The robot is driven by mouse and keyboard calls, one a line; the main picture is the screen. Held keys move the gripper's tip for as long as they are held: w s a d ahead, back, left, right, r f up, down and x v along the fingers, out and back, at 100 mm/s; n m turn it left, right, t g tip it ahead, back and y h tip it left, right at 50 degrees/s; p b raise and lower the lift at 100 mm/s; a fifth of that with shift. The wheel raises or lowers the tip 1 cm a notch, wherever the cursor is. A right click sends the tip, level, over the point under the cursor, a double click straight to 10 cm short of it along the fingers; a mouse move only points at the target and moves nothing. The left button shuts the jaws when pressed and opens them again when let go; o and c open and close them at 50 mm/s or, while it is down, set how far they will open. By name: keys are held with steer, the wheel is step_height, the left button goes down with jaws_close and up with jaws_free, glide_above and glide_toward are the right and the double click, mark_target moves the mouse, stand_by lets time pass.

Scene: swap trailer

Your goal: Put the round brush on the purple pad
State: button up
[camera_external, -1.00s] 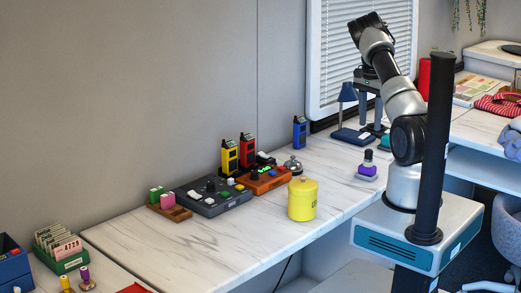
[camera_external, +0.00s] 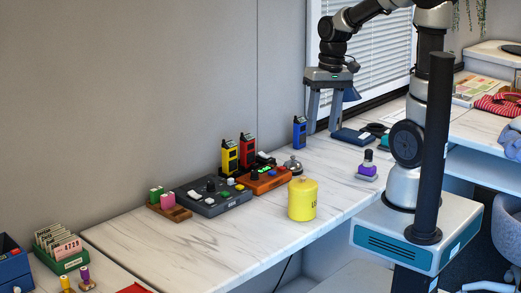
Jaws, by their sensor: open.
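My gripper (camera_external: 322,130) hangs open and empty, fingers down, above the back of the long counter near the blue handset. I cannot make out a round brush for certain. A small upright piece with a dark top and a purple lower part (camera_external: 367,170) stands on the counter to the right of and nearer than my gripper, apart from it. I cannot tell whether it is the brush, the pad or both. No separate flat purple pad is clear in this view.
A blue handset (camera_external: 299,132) stands just left of my gripper. A yellow canister (camera_external: 302,199), a silver bell (camera_external: 293,166), an orange control box (camera_external: 263,180) and a grey control box (camera_external: 212,196) stand along the counter (camera_external: 150,245). A blue lamp base (camera_external: 352,137) is behind right.

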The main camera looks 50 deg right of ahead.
steer(key=s+a+r+n+t+p, duration=0.2)
steer(key=s+r+p, duration=0.1)
steer(key=r, duration=0.3)
steer(key=s+a+r+n+t+p, duration=0.1)
steer(key=s+a+r+n+p, duration=0.1)
steer(key=r, duration=0.4)
steer(key=shift+s+a+r+t+h+p, duration=0.25)
steer(key=shift+s+t+h+p, duration=0.15)
steer(key=shift+s+p, duration=0.2)
